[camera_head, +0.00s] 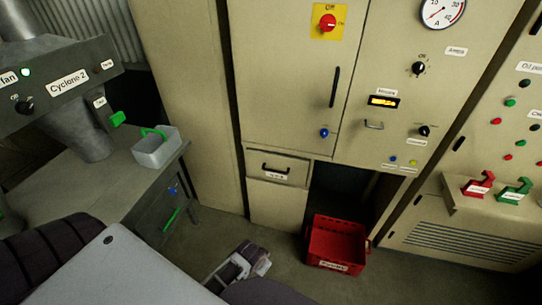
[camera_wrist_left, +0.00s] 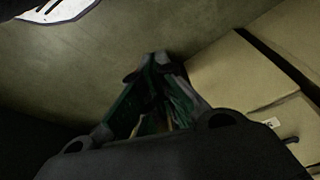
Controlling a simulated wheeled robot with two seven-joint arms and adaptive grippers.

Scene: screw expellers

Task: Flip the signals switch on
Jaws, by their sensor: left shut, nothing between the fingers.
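Candidates for the signals switch are on the beige cabinet in the head view: a black knob (camera_head: 418,68) under an "Off" label, and a second black knob (camera_head: 424,131) with a small label below it. I cannot read which one is marked signals. My left gripper (camera_head: 240,270) is low over the floor, well below and left of these knobs, and touches none of them. In the left wrist view its fingers (camera_wrist_left: 157,95) are shut and empty, with floor beyond and the cabinet's drawers to the right. My right gripper is not in view.
A red crate (camera_head: 336,245) stands on the floor by the cabinet's opening. A grey bin (camera_head: 157,150) sits on the table (camera_head: 90,190) at left. A red rotary switch (camera_head: 328,22) and red and green levers (camera_head: 480,184) are on the cabinets. Floor between is clear.

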